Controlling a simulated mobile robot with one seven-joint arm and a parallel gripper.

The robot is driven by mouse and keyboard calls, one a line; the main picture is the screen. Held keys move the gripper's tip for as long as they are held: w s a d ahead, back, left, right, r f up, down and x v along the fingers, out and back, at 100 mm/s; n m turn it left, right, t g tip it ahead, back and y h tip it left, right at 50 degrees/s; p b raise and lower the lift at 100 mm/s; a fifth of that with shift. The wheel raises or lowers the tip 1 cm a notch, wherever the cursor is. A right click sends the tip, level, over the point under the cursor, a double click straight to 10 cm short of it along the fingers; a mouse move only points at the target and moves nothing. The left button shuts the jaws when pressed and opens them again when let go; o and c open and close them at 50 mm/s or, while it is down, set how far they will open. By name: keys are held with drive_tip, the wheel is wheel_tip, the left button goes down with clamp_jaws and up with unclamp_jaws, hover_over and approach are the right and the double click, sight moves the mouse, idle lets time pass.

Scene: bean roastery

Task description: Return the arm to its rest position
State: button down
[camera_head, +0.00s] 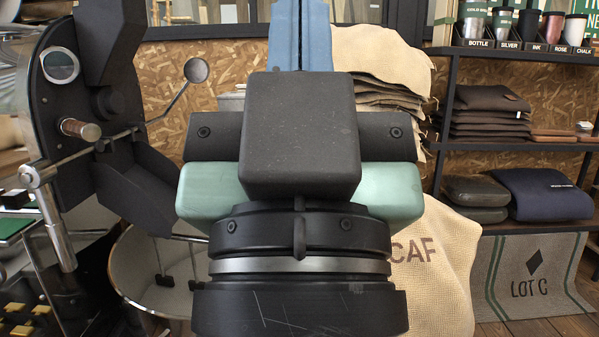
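My gripper (300,135) fills the middle of the head view, seen from behind at close range. It has a dark block in front, a black crossbar with screws and a pale green body at both sides. Below it is my black wrist with a silver ring.
A black roasting machine (85,110) with a metal lever stands close at left, above a round metal pan (150,275). Behind are stacked sacks (385,70) and a DECAF-type sack (440,260). A shelf (555,145) with cups and folded goods stands right, above a LOT C mat (530,290).

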wheel_tip(320, 180, up, 33)
drive_tip(key=p, duration=3)
drive_tip(key=shift+f, duration=0.2)
